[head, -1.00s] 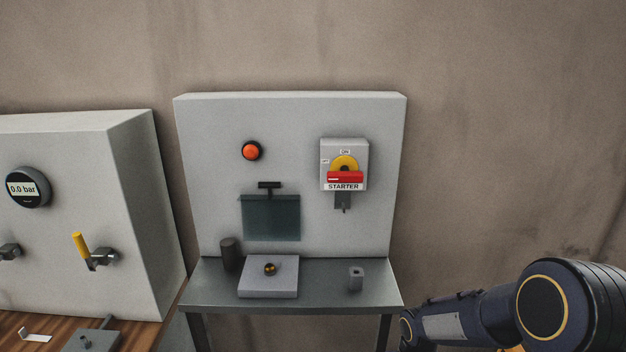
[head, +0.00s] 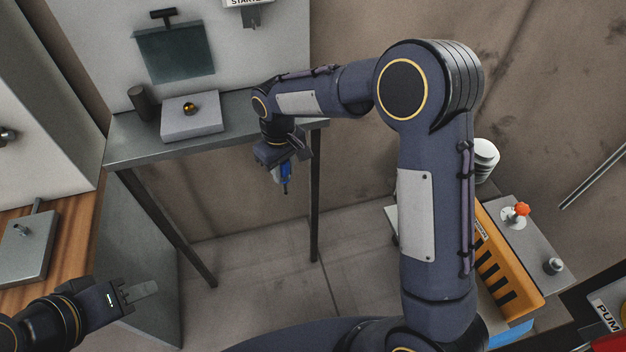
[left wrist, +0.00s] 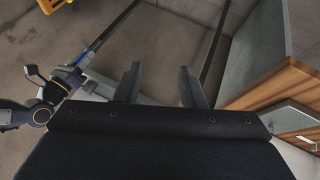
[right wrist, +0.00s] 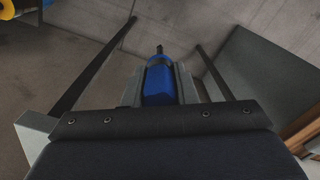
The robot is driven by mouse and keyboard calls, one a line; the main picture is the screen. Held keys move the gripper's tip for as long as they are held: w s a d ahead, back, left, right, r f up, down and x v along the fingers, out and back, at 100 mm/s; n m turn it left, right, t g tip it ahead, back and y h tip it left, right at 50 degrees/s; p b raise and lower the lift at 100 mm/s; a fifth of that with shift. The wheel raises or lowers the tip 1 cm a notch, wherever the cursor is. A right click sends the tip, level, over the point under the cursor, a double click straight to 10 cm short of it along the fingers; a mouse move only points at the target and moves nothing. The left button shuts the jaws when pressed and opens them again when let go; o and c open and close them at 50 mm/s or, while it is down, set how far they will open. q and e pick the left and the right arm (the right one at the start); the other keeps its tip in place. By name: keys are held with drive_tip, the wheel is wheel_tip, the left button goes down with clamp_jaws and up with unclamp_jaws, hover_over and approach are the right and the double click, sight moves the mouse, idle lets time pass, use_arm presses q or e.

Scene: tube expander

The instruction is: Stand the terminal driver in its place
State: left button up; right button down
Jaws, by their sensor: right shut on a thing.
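The terminal driver (head: 286,172), with a blue handle and a dark tip, is in my right gripper (head: 281,162). The driver hangs tip down in the air in front of the small grey table. In the right wrist view the blue handle (right wrist: 158,85) sits between both fingers, tip pointing away. It also shows in the left wrist view (left wrist: 83,58). My left gripper (head: 144,291) is at lower left, empty; in the left wrist view its fingers (left wrist: 160,88) stand apart. No place for the driver can be made out with certainty; my right arm covers the table's right part.
The grey table (head: 135,148) holds a dark cylinder (head: 143,101) and a pale block (head: 192,122) with a brass ball. An orange slotted rack (head: 505,260) stands at right. A wooden bench (head: 75,245) is at left. The floor between is open.

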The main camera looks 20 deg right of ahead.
sight(284, 178)
use_arm(q)
drive_tip(key=shift+w, duration=0.15)
drive_tip(key=shift+c, duration=0.3)
drive_tip(key=w+d+f+m+t, duration=0.2)
drive_tip(key=w+d+f, duration=0.1)
drive_tip(key=w, duration=0.6)
drive_tip(key=w+d+f+m+t, duration=0.2)
drive_tip(key=w, duration=0.7)
drive_tip(key=w+d+f+m+t+h, duration=0.1)
drive_tip(key=d+f+m+t+h, duration=0.15)
drive_tip(key=d, duration=0.45)
drive_tip(key=w+d+f+m+t+h, duration=0.1)
drive_tip(key=w+d+f+m+h, duration=0.1)
drive_tip(key=d+f+h, duration=0.3)
drive_tip(key=w+d+f+y, duration=0.1)
drive_tip(key=w+d+y, duration=0.1)
drive_tip(key=w+d, duration=0.6)
drive_tip(key=shift+w, duration=0.65)
use_arm(e)
drive_tip(key=w+a+r+n, duration=0.2)
drive_tip(key=a+r, duration=0.1)
drive_tip(key=a, duration=0.2)
drive_tip(key=shift+w, duration=0.2)
drive_tip(key=shift+a, duration=0.1)
